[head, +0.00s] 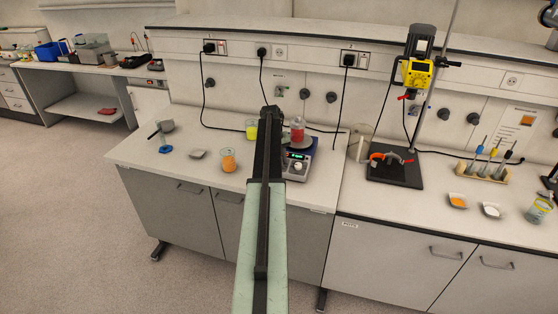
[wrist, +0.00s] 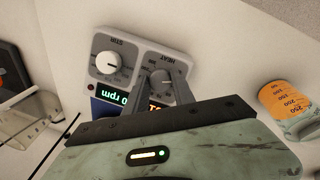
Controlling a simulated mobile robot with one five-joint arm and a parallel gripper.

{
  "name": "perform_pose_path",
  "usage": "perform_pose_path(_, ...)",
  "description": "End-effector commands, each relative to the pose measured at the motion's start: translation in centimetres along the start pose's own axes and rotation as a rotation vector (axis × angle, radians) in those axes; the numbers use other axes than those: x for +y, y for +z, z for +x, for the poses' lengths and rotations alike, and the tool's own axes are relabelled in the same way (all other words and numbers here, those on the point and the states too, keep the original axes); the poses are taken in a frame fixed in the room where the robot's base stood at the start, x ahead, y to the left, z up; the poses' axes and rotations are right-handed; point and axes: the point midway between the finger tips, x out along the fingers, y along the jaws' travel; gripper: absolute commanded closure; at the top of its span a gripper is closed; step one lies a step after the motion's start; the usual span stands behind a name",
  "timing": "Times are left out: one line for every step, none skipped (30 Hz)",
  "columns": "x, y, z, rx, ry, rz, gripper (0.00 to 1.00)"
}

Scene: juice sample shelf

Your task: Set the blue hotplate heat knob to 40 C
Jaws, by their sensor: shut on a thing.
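The hotplate (head: 296,168) stands on the left bench in the head view, partly hidden behind my arm. It carries a beaker of red liquid (head: 297,131). In the wrist view its grey control panel (wrist: 135,52) appears rotated, with a STIR knob (wrist: 108,62) and a HEAT knob (wrist: 162,82). My gripper (wrist: 163,75) has one finger on each side of the HEAT knob and is shut on it. The green rpm display (wrist: 113,96) reads 0. The orange heat display (wrist: 155,107) is mostly covered by my gripper, so its value cannot be read.
A beaker of orange liquid (head: 229,161) stands left of my arm, also in the wrist view (wrist: 284,105). A yellow-green beaker (head: 252,130) is beside the hotplate. A stand with a yellow device (head: 417,74) is to the right. The bench's front left is mostly clear.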

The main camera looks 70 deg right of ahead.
Motion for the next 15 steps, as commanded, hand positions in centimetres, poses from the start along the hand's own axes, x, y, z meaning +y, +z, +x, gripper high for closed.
perform_pose_path(0.05,-0.07,-0.03,0.002,-0.004,0.021,1.00)
perform_pose_path(0.06,-0.07,-0.03,0.002,-0.006,0.034,1.00)
perform_pose_path(0.07,-0.06,-0.02,0.002,-0.008,0.048,1.00)
perform_pose_path(0.07,-0.07,-0.02,0.002,-0.010,0.058,1.00)
perform_pose_path(0.08,-0.06,-0.02,0.002,-0.011,0.068,1.00)
perform_pose_path(0.08,-0.06,-0.02,0.002,-0.013,0.078,1.00)
perform_pose_path(0.07,-0.06,-0.02,0.002,-0.014,0.084,1.00)
perform_pose_path(0.08,-0.06,-0.02,0.002,-0.015,0.089,1.00)
perform_pose_path(0.07,-0.06,-0.02,0.002,-0.016,0.095,1.00)
perform_pose_path(0.07,-0.07,-0.02,0.002,-0.017,0.099,1.00)
perform_pose_path(0.07,-0.07,-0.02,0.002,-0.017,0.102,1.00)
perform_pose_path(0.06,-0.07,-0.02,0.002,-0.018,0.104,1.00)
perform_pose_path(0.06,-0.07,-0.02,0.002,-0.018,0.105,1.00)
perform_pose_path(0.06,-0.07,-0.02,0.002,-0.018,0.106,1.00)
perform_pose_path(0.06,-0.07,-0.02,0.002,-0.018,0.106,1.00)
